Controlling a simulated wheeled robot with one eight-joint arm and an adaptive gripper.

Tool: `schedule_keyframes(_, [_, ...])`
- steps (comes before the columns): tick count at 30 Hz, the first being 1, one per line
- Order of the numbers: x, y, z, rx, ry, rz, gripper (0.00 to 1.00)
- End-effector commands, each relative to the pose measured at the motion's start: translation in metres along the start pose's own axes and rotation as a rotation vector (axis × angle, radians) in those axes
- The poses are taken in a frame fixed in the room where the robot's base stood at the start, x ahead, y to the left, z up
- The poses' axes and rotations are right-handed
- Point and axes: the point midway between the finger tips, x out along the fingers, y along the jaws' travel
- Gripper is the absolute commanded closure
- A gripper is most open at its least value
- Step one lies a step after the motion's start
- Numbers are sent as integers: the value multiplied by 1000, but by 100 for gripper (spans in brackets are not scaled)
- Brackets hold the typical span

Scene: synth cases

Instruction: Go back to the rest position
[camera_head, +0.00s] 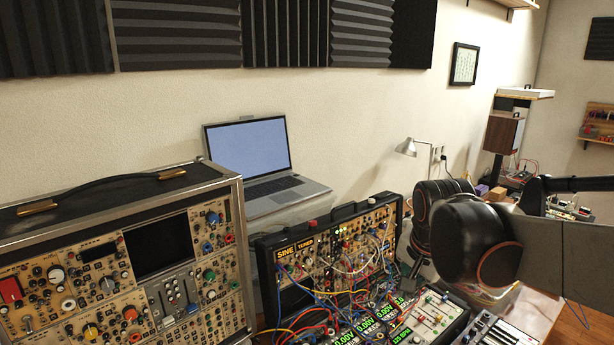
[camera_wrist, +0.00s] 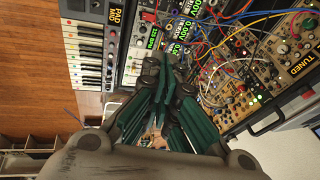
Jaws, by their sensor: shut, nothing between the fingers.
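My gripper (camera_wrist: 165,95) shows in the wrist view with its dark green fingers together and nothing between them. It is above the synth gear, with patch cables and panels beyond the fingertips.
A synth case (camera_head: 120,262) with a handle stands at the left. A patched tuner case (camera_head: 295,262) stands in the middle. A laptop (camera_head: 250,160) is behind. A keyboard (camera_wrist: 92,55) lies on the wooden table (camera_wrist: 35,60).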

Motion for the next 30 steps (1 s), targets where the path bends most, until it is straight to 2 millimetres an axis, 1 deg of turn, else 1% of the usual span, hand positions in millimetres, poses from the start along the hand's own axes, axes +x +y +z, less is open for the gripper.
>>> schedule_keyframes(1, [-8,11,10,-57,8,-16,100])
schedule_keyframes(3, [-16,24,21,-146,22,-39,100])
schedule_keyframes(9, [-32,60,55,-402,77,-98,100])
schedule_keyframes(15, [-36,94,89,-646,144,-141,100])
schedule_keyframes(18, [-34,107,101,-742,175,-154,100])
schedule_keyframes(21, [-32,115,109,-809,199,-161,100])
schedule_keyframes(24, [-31,120,113,-847,211,-164,100])
schedule_keyframes(30, [-31,121,114,-857,214,-165,100])
